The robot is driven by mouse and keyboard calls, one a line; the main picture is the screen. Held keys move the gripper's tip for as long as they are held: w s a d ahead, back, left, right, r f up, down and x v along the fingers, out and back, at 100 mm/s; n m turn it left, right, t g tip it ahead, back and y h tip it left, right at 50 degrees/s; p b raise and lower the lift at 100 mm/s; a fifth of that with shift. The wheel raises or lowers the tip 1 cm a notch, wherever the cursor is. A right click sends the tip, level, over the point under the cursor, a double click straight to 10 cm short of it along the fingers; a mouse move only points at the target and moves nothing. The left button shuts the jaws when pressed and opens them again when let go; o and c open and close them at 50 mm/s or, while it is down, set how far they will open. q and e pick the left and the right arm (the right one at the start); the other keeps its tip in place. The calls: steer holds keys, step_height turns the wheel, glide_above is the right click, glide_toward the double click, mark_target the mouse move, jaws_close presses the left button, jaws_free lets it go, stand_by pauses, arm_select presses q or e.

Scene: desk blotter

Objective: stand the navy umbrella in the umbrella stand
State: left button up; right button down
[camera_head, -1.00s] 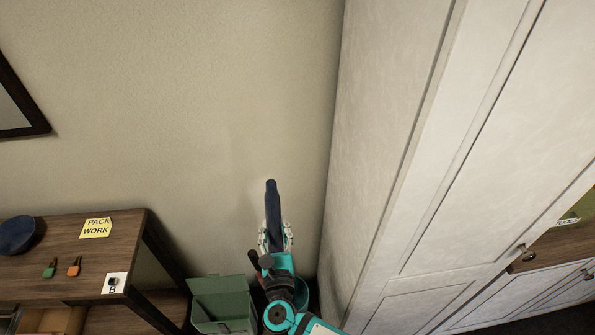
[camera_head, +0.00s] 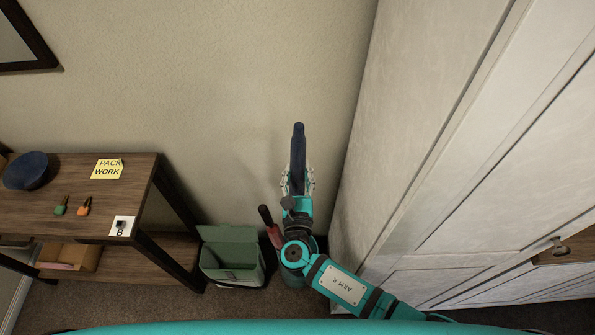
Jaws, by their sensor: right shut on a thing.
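The navy umbrella (camera_head: 298,145) is upright in front of the wall, its upper end pointing up. My right gripper (camera_head: 298,182) is shut on it, with fingers on both sides. The umbrella's lower part is hidden behind my gripper and arm. A dark teal round container (camera_head: 290,279), which looks like the umbrella stand, is on the floor below and mostly covered by my arm. A red umbrella (camera_head: 275,237) with a dark handle leans in it. I cannot tell whether the navy umbrella's lower end is inside the stand. My left gripper is not in view.
A green open-lidded bin (camera_head: 232,262) stands just left of the stand. A wooden desk (camera_head: 140,180) at left holds a dark blue bowl-like thing, a yellow note and small items. A tall white cabinet (camera_head: 420,140) stands close on the right. Carpet (camera_head: 150,305) shows in front.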

step_height(320, 180, down, 23)
steer(key=b, duration=2.1)
steer(key=c, duration=1)
jaws_free()
steer(key=shift+f, duration=0.1)
steer(key=shift+o, duration=0.4)
steer(key=shift+f, duration=0.1)
steer(key=s, duration=1.2)
steer(key=shift+s, duration=0.15)
